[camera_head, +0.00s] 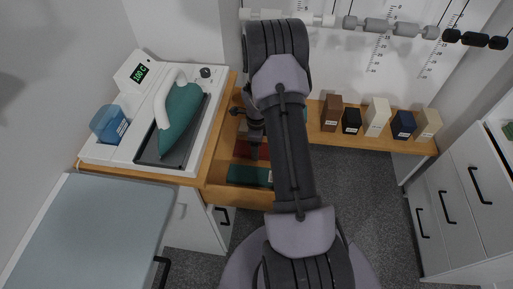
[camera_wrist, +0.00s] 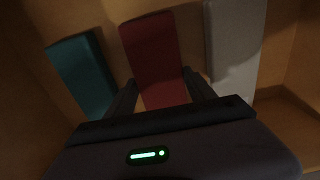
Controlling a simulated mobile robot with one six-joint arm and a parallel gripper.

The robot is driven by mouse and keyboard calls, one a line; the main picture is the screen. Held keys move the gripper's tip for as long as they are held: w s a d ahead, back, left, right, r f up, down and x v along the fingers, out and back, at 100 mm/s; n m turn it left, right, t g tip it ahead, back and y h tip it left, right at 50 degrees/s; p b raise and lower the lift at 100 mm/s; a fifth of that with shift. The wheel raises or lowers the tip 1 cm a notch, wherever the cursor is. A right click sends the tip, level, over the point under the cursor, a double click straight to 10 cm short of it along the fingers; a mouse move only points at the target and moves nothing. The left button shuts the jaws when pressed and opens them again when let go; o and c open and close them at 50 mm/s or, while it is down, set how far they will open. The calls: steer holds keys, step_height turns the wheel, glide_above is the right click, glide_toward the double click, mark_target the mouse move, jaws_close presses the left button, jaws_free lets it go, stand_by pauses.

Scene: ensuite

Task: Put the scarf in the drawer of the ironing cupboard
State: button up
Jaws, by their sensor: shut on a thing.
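My gripper (camera_wrist: 162,92) has one finger on each side of a flat dark red block-like item (camera_wrist: 150,48), which may be the scarf. It is shut on this item, inside or just above the open wooden drawer (camera_head: 240,196) of the ironing cupboard (camera_head: 192,228). In the head view the red item (camera_head: 246,151) shows partly behind my arm. A teal item (camera_wrist: 82,72) lies to its left in the wrist view, and a grey-white item (camera_wrist: 234,45) to its right. My arm hides much of the drawer in the head view.
A teal iron (camera_head: 181,118) stands on its white station (camera_head: 128,150) left of the drawer. Several small boxes (camera_head: 376,117) line the wooden shelf at right. An ironing board (camera_head: 90,225) is at lower left. Grey-carpet floor (camera_head: 370,200) is clear at right.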

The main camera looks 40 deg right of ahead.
steer(key=shift+f, duration=0.15)
steer(key=o, duration=1.4)
steer(key=shift+o, duration=0.2)
step_height(320, 180, up, 13)
steer(key=p, duration=0.5)
steer(key=a+r+n+t, duration=0.2)
steer(key=a+r+n, duration=0.55)
steer(key=r, duration=0.65)
steer(key=s+a+r+n+t, duration=0.1)
steer(key=s+a+r+n, duration=0.3)
steer(key=s+a+n, duration=0.1)
steer(key=s+a+r+n+t+y, duration=0.1)
steer(key=s+a+r+n, duration=0.4)
steer(key=a, duration=0.5)
steer(key=s+a+r+n+t+y, duration=0.1)
steer(key=s+a+r+n, duration=0.3)
steer(key=s+a+n, duration=0.2)
steer(key=shift+s+a+r+t, duration=0.4)
steer(key=shift+s+a, duration=0.45)
steer(key=shift+a, duration=0.2)
